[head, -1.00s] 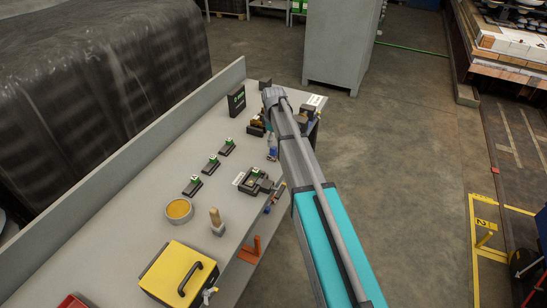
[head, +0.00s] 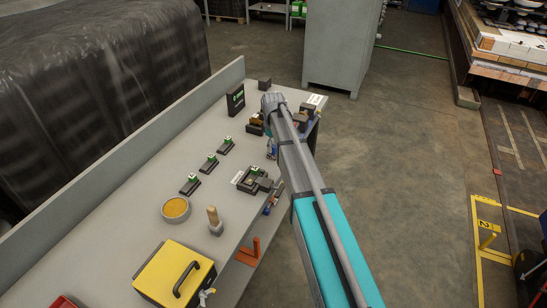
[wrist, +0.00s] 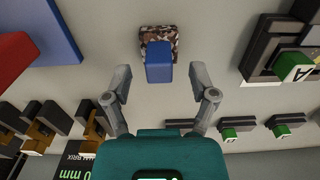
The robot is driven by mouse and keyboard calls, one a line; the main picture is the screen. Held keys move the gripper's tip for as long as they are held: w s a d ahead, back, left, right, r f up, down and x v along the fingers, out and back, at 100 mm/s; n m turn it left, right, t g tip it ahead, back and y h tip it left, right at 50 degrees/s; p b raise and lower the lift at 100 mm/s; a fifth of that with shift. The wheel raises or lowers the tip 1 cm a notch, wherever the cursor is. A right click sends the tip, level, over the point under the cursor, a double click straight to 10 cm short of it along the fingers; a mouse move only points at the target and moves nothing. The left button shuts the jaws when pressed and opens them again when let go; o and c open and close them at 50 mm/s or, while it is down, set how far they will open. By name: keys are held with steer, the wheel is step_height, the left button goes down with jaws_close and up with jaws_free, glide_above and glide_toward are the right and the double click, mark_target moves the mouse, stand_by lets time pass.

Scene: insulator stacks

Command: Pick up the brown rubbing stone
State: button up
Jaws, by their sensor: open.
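My gripper (wrist: 158,80) is open, with its two fingers apart and nothing held between them. Ahead of the fingers in the wrist view is a blue block (wrist: 159,64) against a speckled brown-and-white piece (wrist: 158,33); I cannot tell whether they touch. Brown pieces (wrist: 92,127) stand among dark blocks at the lower left of the wrist view. Brown pieces (head: 256,119) also show beside my arm in the head view. I cannot tell for sure which brown item is the rubbing stone. My arm hides the gripper in the head view.
The grey bench (head: 215,150) carries several dark holders with green blocks (head: 209,160), a round dish (head: 175,208), a wooden-handled brush (head: 214,222) and a yellow box (head: 174,275). A raised back edge (head: 140,150) runs along it.

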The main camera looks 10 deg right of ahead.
steer(key=shift+f+b, duration=0.45)
steer(key=shift+f, duration=0.35)
jaws_close()
